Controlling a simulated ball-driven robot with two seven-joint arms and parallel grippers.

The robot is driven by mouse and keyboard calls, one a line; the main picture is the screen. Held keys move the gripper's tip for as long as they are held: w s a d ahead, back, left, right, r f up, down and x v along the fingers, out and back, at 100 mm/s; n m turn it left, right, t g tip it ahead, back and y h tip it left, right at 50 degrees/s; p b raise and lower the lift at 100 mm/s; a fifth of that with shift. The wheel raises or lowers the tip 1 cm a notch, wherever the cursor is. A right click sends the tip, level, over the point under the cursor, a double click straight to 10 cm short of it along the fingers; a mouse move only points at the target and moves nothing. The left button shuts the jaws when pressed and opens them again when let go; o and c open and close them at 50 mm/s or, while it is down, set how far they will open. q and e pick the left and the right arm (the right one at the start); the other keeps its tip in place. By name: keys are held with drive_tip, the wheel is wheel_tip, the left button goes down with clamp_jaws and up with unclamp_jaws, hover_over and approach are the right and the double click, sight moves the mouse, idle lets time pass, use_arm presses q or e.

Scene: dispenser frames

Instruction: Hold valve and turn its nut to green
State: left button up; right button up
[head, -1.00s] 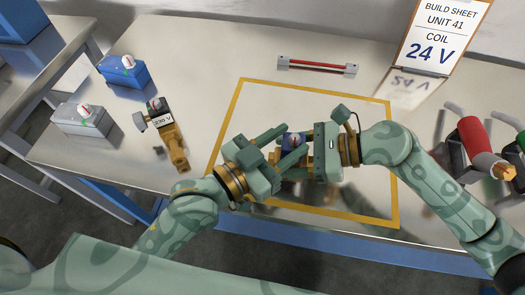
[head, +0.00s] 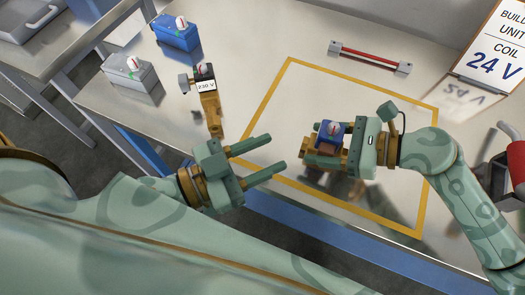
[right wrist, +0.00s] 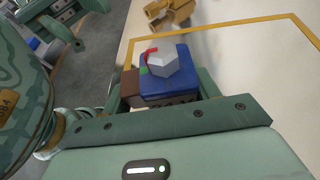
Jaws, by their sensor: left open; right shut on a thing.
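The valve has a brass body (head: 310,158), a blue coil (head: 327,138) and a pale nut (head: 334,128) on top. My right gripper (head: 343,151) is shut on it over the marked work area. In the right wrist view, the faceted nut (right wrist: 163,64) has a red mark (right wrist: 152,50) on its upper left. A green patch (right wrist: 143,71) shows below that mark on the blue coil (right wrist: 177,76); the two look apart. My left gripper (head: 278,153) is open and empty, left of the valve and clear of the nut.
A second brass valve (head: 211,112) with a black 230 V coil lies at left. A blue box (head: 177,35) and a grey box (head: 130,75) stand behind it. A red rod (head: 370,58) lies at the back. The sign (head: 495,50) reads 24 V.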

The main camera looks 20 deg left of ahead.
drive_tip(key=o, duration=1.5)
drive_tip(key=shift+c, duration=0.2)
